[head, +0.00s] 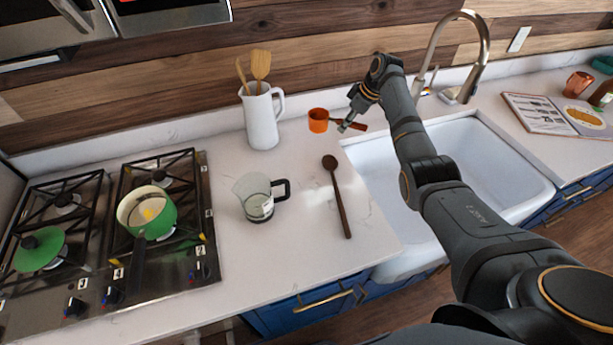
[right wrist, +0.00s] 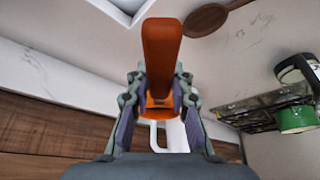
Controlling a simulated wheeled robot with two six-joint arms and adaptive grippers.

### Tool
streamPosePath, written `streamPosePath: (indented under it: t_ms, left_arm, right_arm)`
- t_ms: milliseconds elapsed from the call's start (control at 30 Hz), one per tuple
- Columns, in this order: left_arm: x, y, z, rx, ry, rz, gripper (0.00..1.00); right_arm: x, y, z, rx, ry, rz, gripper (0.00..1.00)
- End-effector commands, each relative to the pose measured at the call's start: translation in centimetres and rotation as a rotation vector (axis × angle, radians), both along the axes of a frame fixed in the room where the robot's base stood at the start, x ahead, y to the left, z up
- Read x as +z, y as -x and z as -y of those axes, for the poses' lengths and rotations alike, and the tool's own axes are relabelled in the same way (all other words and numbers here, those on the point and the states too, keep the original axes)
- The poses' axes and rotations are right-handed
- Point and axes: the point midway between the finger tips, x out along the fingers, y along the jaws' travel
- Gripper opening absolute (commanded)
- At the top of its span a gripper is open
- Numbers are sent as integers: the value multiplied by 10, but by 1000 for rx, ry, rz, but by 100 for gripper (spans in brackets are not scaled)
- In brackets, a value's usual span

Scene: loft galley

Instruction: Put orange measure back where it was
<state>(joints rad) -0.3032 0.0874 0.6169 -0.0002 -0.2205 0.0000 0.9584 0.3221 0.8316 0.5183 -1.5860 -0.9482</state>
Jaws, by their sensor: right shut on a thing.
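The orange measure (head: 318,120) is a small cup with a long handle, near the back of the counter between the white pitcher and the sink. My right gripper (head: 346,122) is shut on its handle. In the right wrist view the orange handle (right wrist: 160,50) stands between the two fingers (right wrist: 160,95), and the cup is mostly hidden behind it. I cannot tell whether the cup touches the counter. My left gripper is not in view.
A white pitcher (head: 261,122) with wooden utensils stands left of the measure. A glass jug (head: 254,198) and a wooden spoon (head: 338,195) are in front. The sink (head: 470,165) is right; a stove with a green pot (head: 160,221) is left. An open book (head: 562,114) lies beyond the sink.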

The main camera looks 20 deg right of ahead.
Motion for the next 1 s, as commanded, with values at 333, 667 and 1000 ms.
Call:
streamPosePath:
  t_ms: [333, 667, 1000]
  left_arm:
    - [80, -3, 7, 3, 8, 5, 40]
    - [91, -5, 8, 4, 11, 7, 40]
    - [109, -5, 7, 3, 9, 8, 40]
  right_arm:
    - [16, 125, -78, 33, -3, 0, 0]
    - [25, 173, -105, 49, -4, 4, 0]
    - [-27, 173, -104, 48, -4, 2, 0]
